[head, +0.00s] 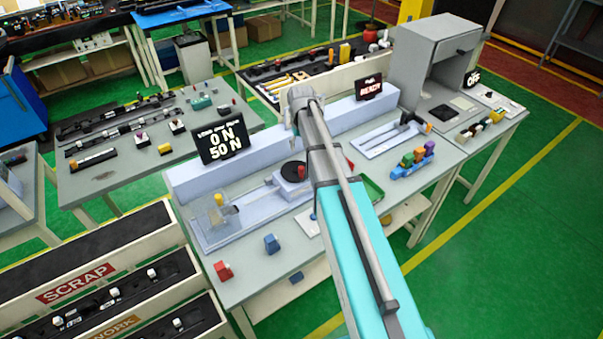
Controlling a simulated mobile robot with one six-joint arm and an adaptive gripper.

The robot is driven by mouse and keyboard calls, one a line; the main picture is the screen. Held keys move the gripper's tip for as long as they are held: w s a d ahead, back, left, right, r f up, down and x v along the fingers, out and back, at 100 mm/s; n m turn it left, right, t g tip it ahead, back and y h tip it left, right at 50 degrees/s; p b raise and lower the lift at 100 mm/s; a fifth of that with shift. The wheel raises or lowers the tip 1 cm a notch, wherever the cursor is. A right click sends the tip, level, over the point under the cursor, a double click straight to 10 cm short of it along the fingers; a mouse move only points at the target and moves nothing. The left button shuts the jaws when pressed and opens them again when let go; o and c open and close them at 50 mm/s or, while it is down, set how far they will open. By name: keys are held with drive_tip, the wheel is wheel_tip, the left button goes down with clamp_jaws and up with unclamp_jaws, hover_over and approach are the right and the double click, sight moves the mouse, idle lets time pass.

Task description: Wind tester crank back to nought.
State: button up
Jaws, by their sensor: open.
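The tester (250,205) is a pale blue bench unit at the middle of the grey workbench. Its crank (291,168) is a dark disc with a red knob on a pale block at the right end of the rail, just left of my arm. A yellow-topped clamp (219,202) stands at the left end. The tester's black display (222,142) reads 0 N above 50 N; its small heading is hard to read. My teal and grey arm reaches over the bench right of the crank and hides part of it. My gripper is not visible.
A red block (223,271) and a blue block (271,243) lie at the bench's front left. A blue rack (412,161) with coloured pieces and a grey booth (435,60) stand to the right. A SCRAP bin (110,270) is at lower left. A sign (369,87) reads READY.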

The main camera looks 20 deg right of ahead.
sight(301, 173)
drive_tip(key=shift+f, duration=0.15)
wheel_tip(301, 173, down, 14)
drive_tip(key=b, duration=1.3)
drive_tip(key=shift+r+b, duration=0.25)
drive_tip(key=shift+b, duration=0.15)
clamp_jaws()
idle(0.3)
